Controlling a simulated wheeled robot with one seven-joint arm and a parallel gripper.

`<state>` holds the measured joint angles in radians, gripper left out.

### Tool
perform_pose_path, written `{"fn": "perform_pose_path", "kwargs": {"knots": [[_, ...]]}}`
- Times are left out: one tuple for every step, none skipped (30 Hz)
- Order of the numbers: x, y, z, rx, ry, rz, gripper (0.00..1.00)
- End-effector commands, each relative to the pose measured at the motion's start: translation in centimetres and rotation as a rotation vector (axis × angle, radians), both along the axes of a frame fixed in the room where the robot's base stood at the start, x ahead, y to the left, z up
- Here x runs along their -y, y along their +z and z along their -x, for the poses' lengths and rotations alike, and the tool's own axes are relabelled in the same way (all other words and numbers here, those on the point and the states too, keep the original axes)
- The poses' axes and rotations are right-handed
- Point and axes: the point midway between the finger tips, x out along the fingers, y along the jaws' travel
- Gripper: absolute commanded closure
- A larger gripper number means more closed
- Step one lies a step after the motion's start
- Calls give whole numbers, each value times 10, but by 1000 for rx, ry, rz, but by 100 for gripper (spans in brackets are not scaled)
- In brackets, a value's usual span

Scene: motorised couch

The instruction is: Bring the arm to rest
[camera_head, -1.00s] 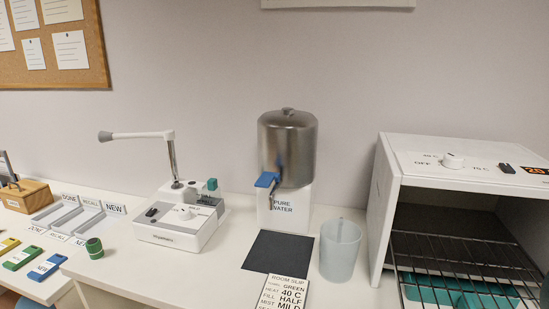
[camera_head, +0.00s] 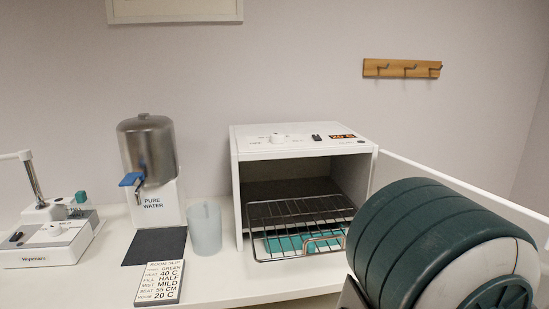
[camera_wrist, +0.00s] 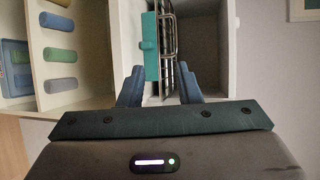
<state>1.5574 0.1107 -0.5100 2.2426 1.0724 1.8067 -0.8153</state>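My gripper (camera_wrist: 160,84) shows in the wrist view with its two blue-grey fingers apart and nothing held between them. Beyond the fingertips are a teal object (camera_wrist: 150,46) and wire rack bars (camera_wrist: 169,42). I cannot tell how far they are from the fingers. My gripper does not show in the head view.
The open white cabinet (camera_head: 302,144) has a wire rack (camera_head: 300,212) sticking out of its front, with teal items below. A cup (camera_head: 205,229), a water dispenser (camera_head: 149,153) and a printed slip (camera_head: 159,283) are to its left. Coloured rolls (camera_wrist: 60,55) lie in a white compartment.

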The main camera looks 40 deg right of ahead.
Motion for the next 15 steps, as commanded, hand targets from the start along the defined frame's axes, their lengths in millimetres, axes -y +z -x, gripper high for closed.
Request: {"fn": "perform_pose_path", "kwargs": {"knots": [[-2, 0, -4, -13, 14, -7, 69], [-3, 0, -6, -21, 21, -11, 69], [-5, -1, -9, -34, 32, -17, 69], [-7, -2, -12, -44, 44, -22, 69], [-9, -2, -16, -54, 57, -28, 69], [-12, -3, -21, -68, 77, -33, 69], [-15, -3, -26, -81, 94, -37, 69], [-18, -4, -31, -93, 114, -41, 69], [-22, -5, -39, -110, 141, -47, 69], [-26, -6, -45, -126, 165, -50, 69], [-30, -6, -50, -141, 188, -52, 69], [-36, -7, -59, -164, 221, -56, 69], [-41, -8, -65, -183, 249, -59, 69], [-47, -9, -72, -202, 276, -61, 69], [-55, -11, -81, -234, 318, -61, 69]]}}
